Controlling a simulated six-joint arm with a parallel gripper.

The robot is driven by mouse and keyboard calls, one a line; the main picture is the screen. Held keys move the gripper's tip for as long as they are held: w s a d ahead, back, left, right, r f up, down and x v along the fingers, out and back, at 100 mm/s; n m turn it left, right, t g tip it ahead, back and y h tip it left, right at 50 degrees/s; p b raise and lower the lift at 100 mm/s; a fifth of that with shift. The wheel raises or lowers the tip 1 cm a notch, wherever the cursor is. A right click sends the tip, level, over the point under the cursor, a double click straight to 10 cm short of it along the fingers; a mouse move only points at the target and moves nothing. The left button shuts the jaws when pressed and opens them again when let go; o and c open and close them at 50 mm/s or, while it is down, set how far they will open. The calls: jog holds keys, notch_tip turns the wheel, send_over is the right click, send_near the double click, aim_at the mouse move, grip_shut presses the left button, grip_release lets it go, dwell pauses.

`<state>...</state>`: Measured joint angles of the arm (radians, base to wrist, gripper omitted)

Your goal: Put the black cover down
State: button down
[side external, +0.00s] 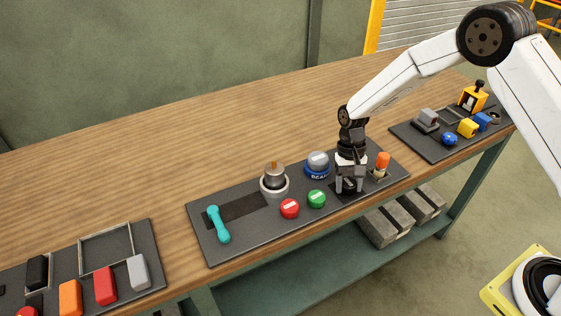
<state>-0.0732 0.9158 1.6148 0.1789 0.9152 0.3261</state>
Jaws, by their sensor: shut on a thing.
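My gripper (350,186) points straight down over the right part of the middle dark panel (235,249). Its fingers are shut on the black cover (349,184), a small dark piece that shows between them. The cover is low, close to a black patch on the panel. I cannot tell whether it touches the panel, and the fingers hide part of it.
Close by are an orange-topped piece (382,161), a blue-based round piece (318,162), a green button (317,199) and a red button (290,208). A teal handle (218,224) lies farther left. Bare wooden table (200,150) lies behind the panel.

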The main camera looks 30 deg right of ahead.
jog(key=shift+c, duration=0.4)
grip_release()
jog(key=shift+r, duration=0.2)
jog(key=v, duration=1.2)
jog(key=shift+s, duration=0.1)
jog(key=s+d+r+n+t, duration=0.1)
jog(key=s+d+n+t, duration=0.1)
jog(key=s, duration=0.7)
jog(key=s+d+n+t+h, duration=0.1)
jog(key=s+t, duration=0.3)
jog(key=s, duration=0.6)
jog(key=shift+d+r+n, duration=0.4)
jog(key=shift+d+n, duration=0.25)
jog(key=shift+n, duration=0.05)
jog(key=shift+w, duration=0.1)
